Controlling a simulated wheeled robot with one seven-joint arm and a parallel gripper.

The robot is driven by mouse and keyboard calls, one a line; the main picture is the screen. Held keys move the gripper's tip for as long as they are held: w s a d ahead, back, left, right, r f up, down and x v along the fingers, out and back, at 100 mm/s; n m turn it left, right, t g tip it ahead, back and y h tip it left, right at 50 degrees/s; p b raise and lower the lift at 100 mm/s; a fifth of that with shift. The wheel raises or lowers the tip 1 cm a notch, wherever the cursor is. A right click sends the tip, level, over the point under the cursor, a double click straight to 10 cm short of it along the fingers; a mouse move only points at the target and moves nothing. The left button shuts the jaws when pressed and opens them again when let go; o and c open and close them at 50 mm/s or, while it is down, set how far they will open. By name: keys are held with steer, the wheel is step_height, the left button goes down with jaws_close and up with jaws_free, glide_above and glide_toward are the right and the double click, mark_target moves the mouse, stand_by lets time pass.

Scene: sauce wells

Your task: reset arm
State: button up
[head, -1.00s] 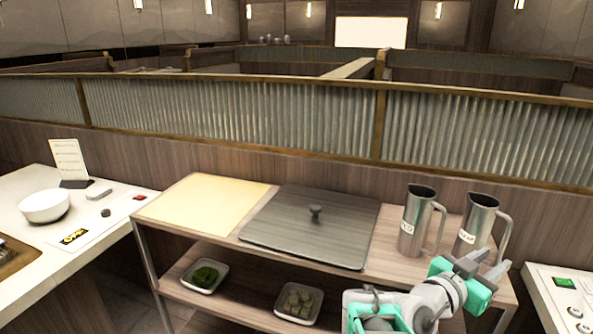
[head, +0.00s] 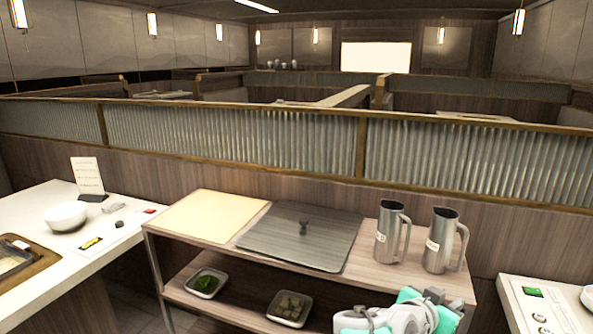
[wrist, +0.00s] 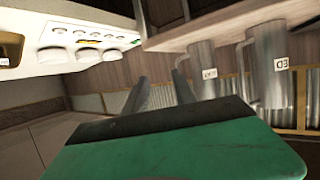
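My gripper (head: 447,298) is at the bottom right of the head view, in front of the right end of the serving cart. In the wrist view my gripper (wrist: 160,90) shows two grey fingers apart with a clear gap and nothing between them. Two steel jugs stand upright on the cart top beyond it, the left jug (head: 388,235) and the right jug (head: 438,245). Both have white labels. My arm's lower links are cut off by the frame edge.
The cart top holds a dark lidded panel (head: 285,243) and a pale board (head: 205,217). Its lower shelf holds a dish of greens (head: 206,284) and another small dish (head: 290,306). White counters stand left (head: 35,215) and right (head: 520,310). A ribbed partition (head: 235,140) runs behind.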

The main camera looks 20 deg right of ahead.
steer(key=w+a+f+n+t+y+p, duration=0.1)
steer(key=w+a+n+y+p, duration=0.2)
steer(key=a, duration=0.5)
steer(key=w+a+n+t+y+p, duration=0.1)
steer(key=w+a+n+y+p, duration=0.15)
steer(key=w+a+y, duration=0.35)
steer(key=s+a+r+n+g+y+p, duration=0.1)
steer(key=a+n, duration=0.3)
steer(key=a, duration=0.7)
steer(key=s+a+r+n+y+p, duration=0.1)
steer(key=s+a+n+y+p, duration=0.2)
steer(key=a, duration=0.7)
steer(key=shift+a+n+g, duration=0.4)
steer(key=shift+n, duration=0.55)
steer(key=shift+r, duration=0.15)
